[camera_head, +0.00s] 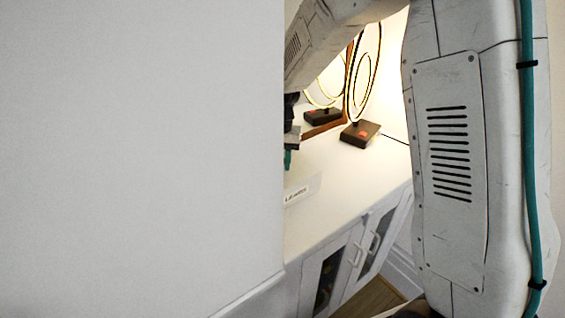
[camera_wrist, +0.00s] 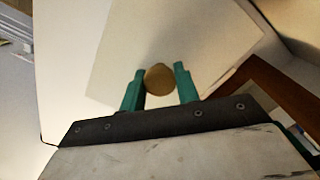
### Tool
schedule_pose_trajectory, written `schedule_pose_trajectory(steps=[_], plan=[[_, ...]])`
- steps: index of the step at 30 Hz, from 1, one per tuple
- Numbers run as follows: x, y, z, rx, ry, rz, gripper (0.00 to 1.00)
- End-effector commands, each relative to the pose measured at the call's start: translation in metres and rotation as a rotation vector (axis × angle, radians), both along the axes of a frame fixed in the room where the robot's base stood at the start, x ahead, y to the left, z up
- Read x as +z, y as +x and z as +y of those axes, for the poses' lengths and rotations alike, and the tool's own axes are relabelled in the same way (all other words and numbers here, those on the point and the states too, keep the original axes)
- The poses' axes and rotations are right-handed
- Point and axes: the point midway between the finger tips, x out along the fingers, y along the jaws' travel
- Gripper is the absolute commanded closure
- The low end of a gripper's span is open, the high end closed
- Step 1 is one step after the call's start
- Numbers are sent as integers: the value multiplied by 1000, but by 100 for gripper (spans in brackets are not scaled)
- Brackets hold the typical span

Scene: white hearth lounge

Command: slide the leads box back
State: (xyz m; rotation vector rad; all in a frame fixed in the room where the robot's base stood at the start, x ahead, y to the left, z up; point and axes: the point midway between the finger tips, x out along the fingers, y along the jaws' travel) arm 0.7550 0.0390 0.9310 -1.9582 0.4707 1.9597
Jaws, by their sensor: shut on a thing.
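The leads box (camera_head: 303,190) is a white box with a small dark-lettered label on its front. It stands on the white cabinet top (camera_head: 352,178), and its left part is hidden by a white surface. In the wrist view the box (camera_wrist: 205,40) is a pale panel with a round brown knob (camera_wrist: 159,79). My gripper (camera_wrist: 160,69) has its teal fingers on both sides of the knob and is shut on it. In the head view only a sliver of my gripper (camera_head: 289,157) shows above the box.
A large white surface (camera_head: 140,150) blocks the left half of the head view. A lamp with glowing rings and a dark base (camera_head: 360,133) stands farther back on the cabinet, beside a brown-framed mirror (camera_head: 325,128). Cabinet doors (camera_head: 365,245) with handles are below.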

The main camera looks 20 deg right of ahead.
Motion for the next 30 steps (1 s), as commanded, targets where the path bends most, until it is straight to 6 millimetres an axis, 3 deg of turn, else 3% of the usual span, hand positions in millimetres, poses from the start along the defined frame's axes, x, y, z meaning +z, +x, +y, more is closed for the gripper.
schedule_pose_trajectory(steps=[13, 24, 25, 27, 30], plan=[[0, 17, 6, 0, 0, -2, 92], [0, 20, 7, 0, 0, -1, 92], [0, 20, 7, 0, 0, -1, 63], [0, 20, 7, 0, 0, -1, 44], [0, 20, 7, 0, 0, -1, 43]])
